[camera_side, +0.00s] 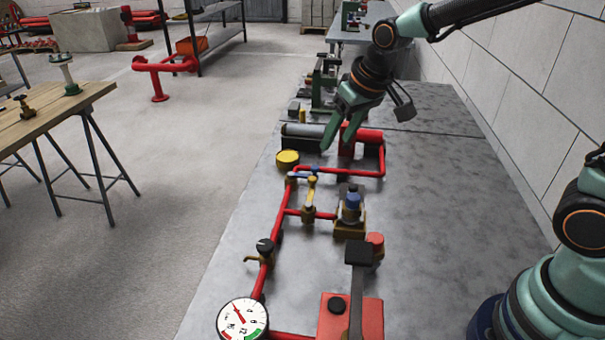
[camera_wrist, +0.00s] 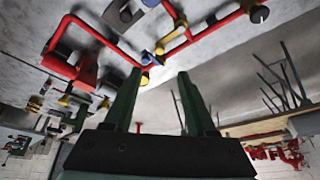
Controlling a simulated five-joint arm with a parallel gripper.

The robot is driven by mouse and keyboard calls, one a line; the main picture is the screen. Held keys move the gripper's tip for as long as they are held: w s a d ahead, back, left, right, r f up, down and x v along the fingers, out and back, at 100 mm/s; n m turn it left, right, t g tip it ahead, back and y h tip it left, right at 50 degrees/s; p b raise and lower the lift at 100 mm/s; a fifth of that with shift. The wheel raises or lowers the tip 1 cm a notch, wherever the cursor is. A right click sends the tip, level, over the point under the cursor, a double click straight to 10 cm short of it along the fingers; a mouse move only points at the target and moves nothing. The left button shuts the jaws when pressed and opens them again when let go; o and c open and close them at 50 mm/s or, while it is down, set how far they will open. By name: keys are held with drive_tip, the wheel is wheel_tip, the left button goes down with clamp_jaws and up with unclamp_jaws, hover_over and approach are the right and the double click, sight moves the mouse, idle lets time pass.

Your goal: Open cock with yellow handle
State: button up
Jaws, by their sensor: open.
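The cock with the yellow handle (camera_side: 311,190) sits on the red pipework in the middle of the bench in the side view. Its handle looks like a short upright yellow lever beside a blue handle (camera_side: 308,170). In the wrist view a small yellow part (camera_wrist: 160,49), which looks like this handle, shows beyond the fingertips. My gripper (camera_side: 337,143) is open and empty, pointing down, above and behind the cock near the back red pipe loop. It is apart from the handle. In the wrist view both fingers of my gripper (camera_wrist: 160,73) are spread with nothing between them.
A round yellow cap (camera_side: 288,158) lies left of the pipe loop. A blue-topped valve (camera_side: 350,206) stands right of the cock. A black-knobbed tap (camera_side: 264,246) and a gauge (camera_side: 242,319) are nearer the camera. The bench (camera_side: 440,190) is bare on the right.

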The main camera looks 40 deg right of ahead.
sight(312, 179)
drive_tip(key=x, duration=1.4)
drive_tip(key=shift+w+r, duration=0.1)
drive_tip(key=shift+w, duration=0.2)
drive_tip(key=shift+c, duration=0.4)
clamp_jaws()
drive_tip(key=shift+a, duration=0.15)
idle(0.5)
